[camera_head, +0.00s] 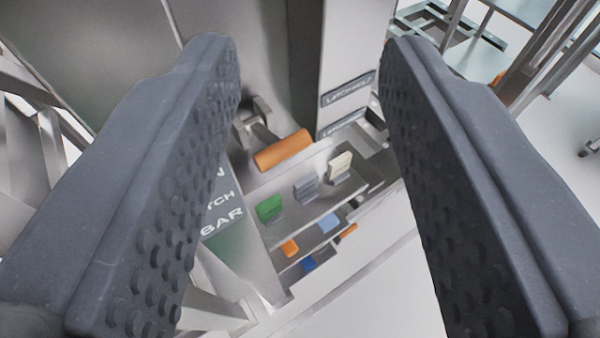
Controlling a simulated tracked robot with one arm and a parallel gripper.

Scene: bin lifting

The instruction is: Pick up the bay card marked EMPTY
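My gripper (307,48) is open, its two dark studded fingers wide apart at the left and right, with nothing between the tips. Beyond and below it, small upright cards stand in a row on a metal ledge: a green card (269,208), a grey-blue card (305,188) and a cream card (340,165). I can read no wording on them, so I cannot tell which, if any, is marked EMPTY. The gripper is apart from all of them.
An orange handle (283,151) on a metal bracket sticks out behind the cards. Orange and blue blocks (308,264) lie on a lower shelf. Plates reading LATCHED (348,90) and BAR (222,222) flank the ledge. Pale floor (375,290) lies open at lower right.

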